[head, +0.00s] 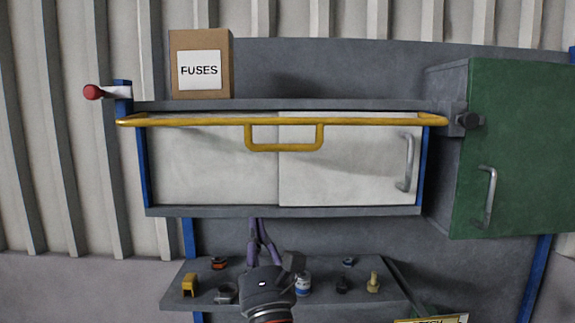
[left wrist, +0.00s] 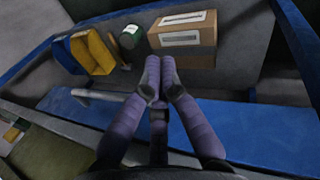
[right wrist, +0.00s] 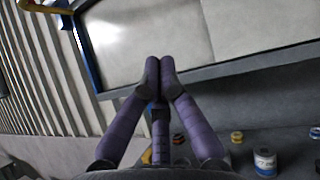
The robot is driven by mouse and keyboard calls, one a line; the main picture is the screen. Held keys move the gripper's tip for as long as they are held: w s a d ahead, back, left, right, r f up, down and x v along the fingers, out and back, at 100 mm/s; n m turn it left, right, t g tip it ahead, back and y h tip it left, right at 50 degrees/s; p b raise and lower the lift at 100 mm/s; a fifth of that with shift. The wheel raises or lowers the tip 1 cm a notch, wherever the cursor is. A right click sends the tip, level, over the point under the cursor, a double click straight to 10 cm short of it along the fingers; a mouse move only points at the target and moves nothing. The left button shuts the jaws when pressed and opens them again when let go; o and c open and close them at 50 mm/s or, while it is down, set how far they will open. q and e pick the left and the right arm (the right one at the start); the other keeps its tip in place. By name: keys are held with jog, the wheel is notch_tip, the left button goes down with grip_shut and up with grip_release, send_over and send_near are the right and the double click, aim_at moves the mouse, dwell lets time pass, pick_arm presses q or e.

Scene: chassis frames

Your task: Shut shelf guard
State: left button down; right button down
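The shelf guard (head: 190,121) is a yellow bar with a U-shaped handle (head: 284,149) hanging from its middle. In the head view it runs across the front of the cabinet, just below the top shelf's edge. A yellow end piece shows in the right wrist view (right wrist: 44,6). My right gripper (head: 258,225) is below the cabinet and the guard handle, fingers pointing up, apart from the guard. In the right wrist view its fingertips (right wrist: 160,68) meet with nothing between them. My left gripper (left wrist: 160,70) is outside the head view; its fingertips also meet, empty.
A FUSES box (head: 201,65) stands on the top shelf (head: 300,103). A green door (head: 520,150) is at right, a red-knobbed lever (head: 95,92) at left. Small parts lie on the lower ledge (head: 175,290). A cardboard box (left wrist: 183,38) is near my left gripper.

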jog(key=w+d+r+m+t+h+p, duration=0.1)
jog(key=d+r+m+h+p, duration=0.1)
jog(key=r, duration=0.3)
jog(key=w+d+r+m+h+p, duration=0.1)
jog(key=d+r+m+h+p, duration=0.1)
jog(key=r, duration=0.4)
jog(key=shift+w+d+r+m+t+h, duration=0.25)
jog(key=shift+w+m+t+h, duration=0.2)
jog(key=shift+h, duration=0.35)
jog(key=shift+s, duration=0.1)
jog(key=shift+r, duration=0.15)
jog(key=shift+s+r+g+p, duration=0.3)
jog(key=shift+g+p, duration=0.15)
